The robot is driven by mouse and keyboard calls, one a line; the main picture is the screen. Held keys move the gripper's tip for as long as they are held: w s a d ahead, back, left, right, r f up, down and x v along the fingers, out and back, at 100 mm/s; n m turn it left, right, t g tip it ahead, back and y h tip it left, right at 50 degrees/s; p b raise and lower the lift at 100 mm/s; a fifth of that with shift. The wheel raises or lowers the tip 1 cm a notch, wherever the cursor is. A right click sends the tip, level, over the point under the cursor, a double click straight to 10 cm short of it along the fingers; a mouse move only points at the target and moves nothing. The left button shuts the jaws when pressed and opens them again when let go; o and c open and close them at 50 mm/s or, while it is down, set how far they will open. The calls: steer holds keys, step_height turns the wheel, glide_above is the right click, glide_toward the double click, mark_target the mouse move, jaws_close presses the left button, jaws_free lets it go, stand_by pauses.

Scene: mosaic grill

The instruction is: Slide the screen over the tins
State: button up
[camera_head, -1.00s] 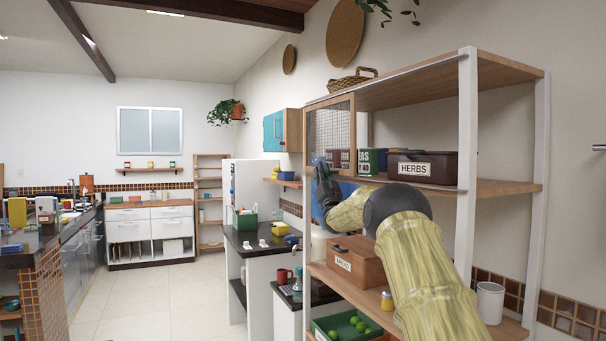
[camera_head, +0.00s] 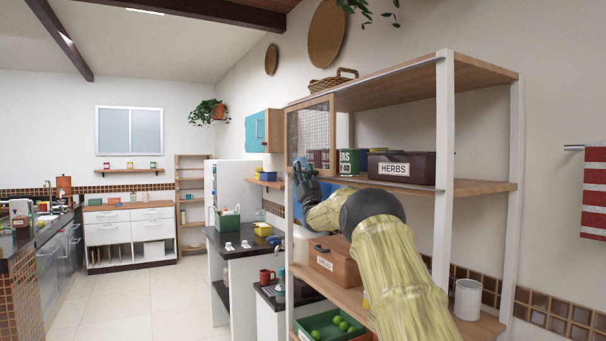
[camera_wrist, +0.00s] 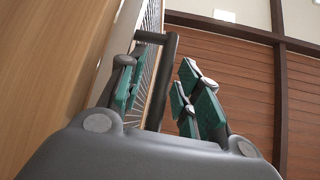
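The wood-framed mesh screen (camera_head: 311,128) covers the left end of the upper shelf bay. To its right are a green tin (camera_head: 347,162) with partly hidden lettering and a dark red HERBS box (camera_head: 400,168), both uncovered. Another dark red container (camera_head: 320,157) shows behind the mesh. My gripper (camera_head: 301,168) is at the screen's lower left edge. In the wrist view my gripper (camera_wrist: 160,90) is open, with teal-padded fingers on either side of a dark bar handle (camera_wrist: 164,78). The mesh (camera_wrist: 149,48) shows beside it. Contact with the handle is unclear.
A white post (camera_head: 444,170) stands at the shelf's front right corner. A striped towel (camera_head: 594,195) hangs at right.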

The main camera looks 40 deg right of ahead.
steer(key=shift+s+a+f, duration=0.15)
steer(key=shift+s+f, duration=0.1)
steer(key=shift+f, duration=0.25)
steer(key=v, duration=1.1)
